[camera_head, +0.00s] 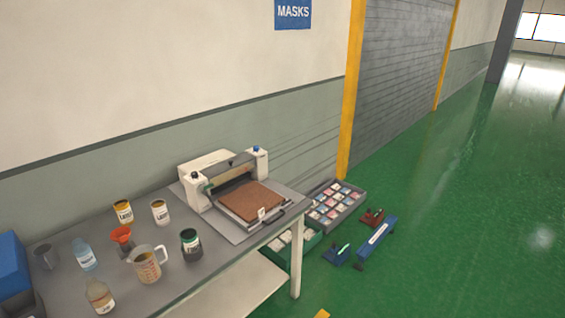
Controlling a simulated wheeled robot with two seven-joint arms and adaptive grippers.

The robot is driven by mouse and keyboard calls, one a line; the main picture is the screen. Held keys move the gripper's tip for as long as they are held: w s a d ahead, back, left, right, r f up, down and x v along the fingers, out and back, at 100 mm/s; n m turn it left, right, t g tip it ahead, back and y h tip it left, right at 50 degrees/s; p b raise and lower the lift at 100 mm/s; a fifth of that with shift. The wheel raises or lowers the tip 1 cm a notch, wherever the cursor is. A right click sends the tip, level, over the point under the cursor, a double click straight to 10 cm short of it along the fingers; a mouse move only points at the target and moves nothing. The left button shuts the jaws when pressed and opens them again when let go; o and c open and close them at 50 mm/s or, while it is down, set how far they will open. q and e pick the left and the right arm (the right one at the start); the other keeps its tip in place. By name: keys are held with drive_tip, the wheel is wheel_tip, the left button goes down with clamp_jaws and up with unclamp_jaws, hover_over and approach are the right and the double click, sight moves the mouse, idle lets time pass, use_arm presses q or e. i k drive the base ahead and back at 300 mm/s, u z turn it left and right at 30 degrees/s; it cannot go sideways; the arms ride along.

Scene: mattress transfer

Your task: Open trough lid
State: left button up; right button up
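A white machine (208,163) with a tray stands at the back right of a grey table. A brown flat panel (252,199) lies on the tray at its front, and a dark handle (274,217) shows at the tray's front edge. A dark bar spans the machine between its two white end blocks. I cannot make out which part, if any, is a trough lid, or whether it is open or shut. Neither of my grippers is in view.
The table (215,257) holds a measuring jug (147,266), a red funnel (122,238), several cans and bottles, and a blue box (12,264) at the left. A grey crate (338,207) and a blue tool (377,241) lie on the green floor. The floor at right is clear.

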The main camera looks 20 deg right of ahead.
sight(218, 168)
drive_tip(key=u, duration=0.05)
drive_tip(key=i, duration=1.45)
drive_tip(key=u, duration=0.7)
